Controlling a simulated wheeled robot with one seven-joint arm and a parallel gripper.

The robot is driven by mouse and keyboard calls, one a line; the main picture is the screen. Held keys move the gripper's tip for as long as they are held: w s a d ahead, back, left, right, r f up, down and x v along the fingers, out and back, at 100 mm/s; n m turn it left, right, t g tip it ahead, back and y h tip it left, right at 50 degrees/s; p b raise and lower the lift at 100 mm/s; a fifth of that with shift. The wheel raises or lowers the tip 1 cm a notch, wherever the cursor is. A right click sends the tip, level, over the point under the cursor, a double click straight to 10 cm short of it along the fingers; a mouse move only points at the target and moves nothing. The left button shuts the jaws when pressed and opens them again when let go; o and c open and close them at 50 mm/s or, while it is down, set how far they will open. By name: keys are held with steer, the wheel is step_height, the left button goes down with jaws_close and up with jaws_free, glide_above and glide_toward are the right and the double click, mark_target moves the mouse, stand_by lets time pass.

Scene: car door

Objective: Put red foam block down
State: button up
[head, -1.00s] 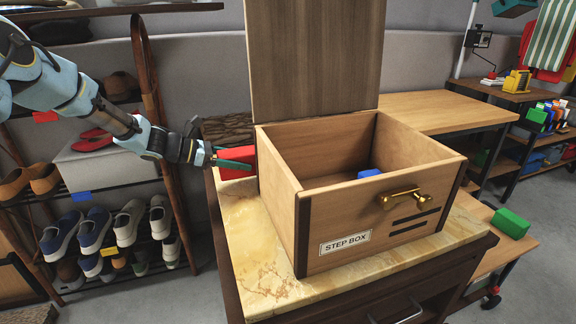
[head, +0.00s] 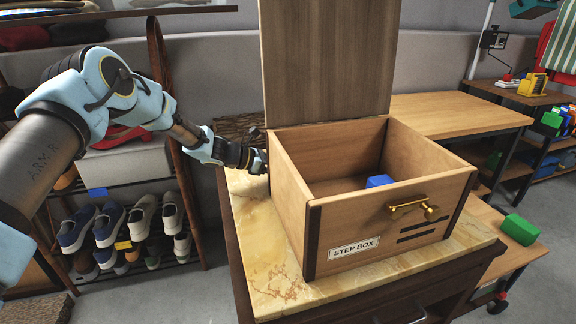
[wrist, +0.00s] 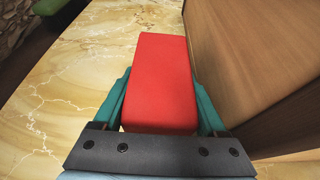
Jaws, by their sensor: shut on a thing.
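My gripper (head: 258,160) is beside the left wall of the wooden step box, low over the marble-topped cabinet (head: 262,265). In the wrist view its green fingers (wrist: 160,92) are shut on the red foam block (wrist: 163,65), one on each side. The block points away from my palm, with the marble top below it and the box's wooden side (wrist: 250,60) close on the right. I cannot tell whether the block touches the marble. In the head view the block is hidden behind my gripper and the box.
The step box (head: 330,222) has its lid (head: 325,60) raised and a blue block (head: 379,181) inside. A green block (head: 518,229) lies on a lower wooden surface at right. A shoe rack (head: 130,215) stands at left. Bare marble lies left of the box.

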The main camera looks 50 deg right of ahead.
steer(key=shift+f, duration=0.1)
steer(key=o, duration=1.2)
steer(key=shift+w+r, duration=0.1)
steer(key=shift+r, duration=0.1)
steer(key=b+v, duration=0.1)
steer(key=v, duration=1)
steer(key=shift+a, duration=0.15)
steer(key=shift+w+a+r, duration=0.15)
steer(key=shift+a, duration=0.15)
